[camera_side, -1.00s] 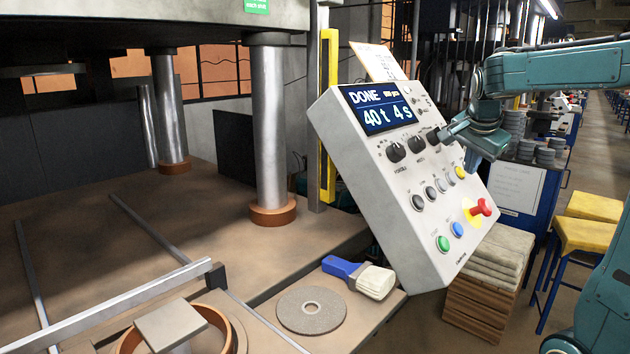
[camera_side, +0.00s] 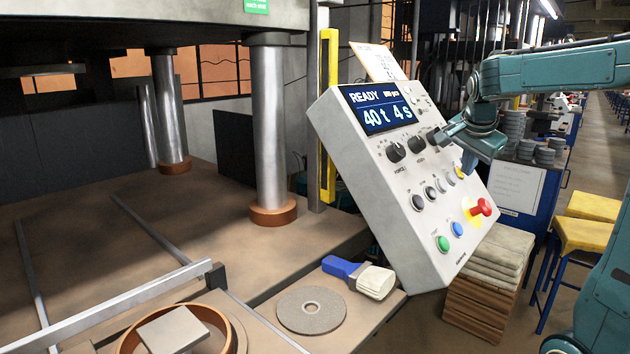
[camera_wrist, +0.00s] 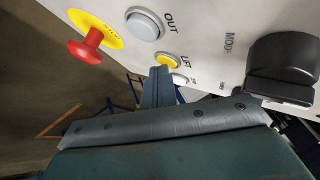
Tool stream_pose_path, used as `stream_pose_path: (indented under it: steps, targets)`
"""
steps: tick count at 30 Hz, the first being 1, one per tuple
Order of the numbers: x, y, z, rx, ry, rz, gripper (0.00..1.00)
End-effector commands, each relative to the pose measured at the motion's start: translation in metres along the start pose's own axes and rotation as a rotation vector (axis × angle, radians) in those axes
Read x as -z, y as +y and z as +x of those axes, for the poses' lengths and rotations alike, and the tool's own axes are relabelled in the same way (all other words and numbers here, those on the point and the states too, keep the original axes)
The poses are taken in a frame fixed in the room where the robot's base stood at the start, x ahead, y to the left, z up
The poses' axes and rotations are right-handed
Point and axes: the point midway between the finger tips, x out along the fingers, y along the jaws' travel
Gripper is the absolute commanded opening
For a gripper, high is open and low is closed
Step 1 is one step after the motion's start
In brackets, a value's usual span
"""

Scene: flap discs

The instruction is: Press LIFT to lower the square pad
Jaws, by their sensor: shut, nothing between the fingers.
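The square pad (camera_side: 173,331) is a flat grey plate inside an orange ring (camera_side: 232,335) at the lower left of the side view. The ring's back rim shows behind it. The yellow LIFT button (camera_wrist: 169,60) is on the sloped white control panel (camera_side: 375,215). In the side view, the fingers partly hide it. My gripper (camera_side: 468,166) is shut and empty. Its fingertips (camera_wrist: 161,70) overlap the button's lower edge in the wrist view; whether they press it, I cannot tell. The panel's screen (camera_side: 380,108) reads READY, 40 t 4 s.
A red knob (camera_side: 482,208) on a yellow plate sits low on the panel. A grey OUT button (camera_wrist: 145,23) adjoins LIFT, and a black knob (camera_wrist: 283,65) is to the right. A flap disc (camera_side: 311,310) and a blue-handled brush (camera_side: 360,277) lie below the panel.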

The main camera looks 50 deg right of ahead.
Motion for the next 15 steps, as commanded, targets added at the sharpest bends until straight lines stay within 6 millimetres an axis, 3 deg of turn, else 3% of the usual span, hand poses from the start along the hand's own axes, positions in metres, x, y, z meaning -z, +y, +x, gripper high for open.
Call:
stream_pose_path:
  steps: [15]
  targets:
    - [0.0021,0.0027,-0.0035,-0.001,-0.002,-0.002,0.00]
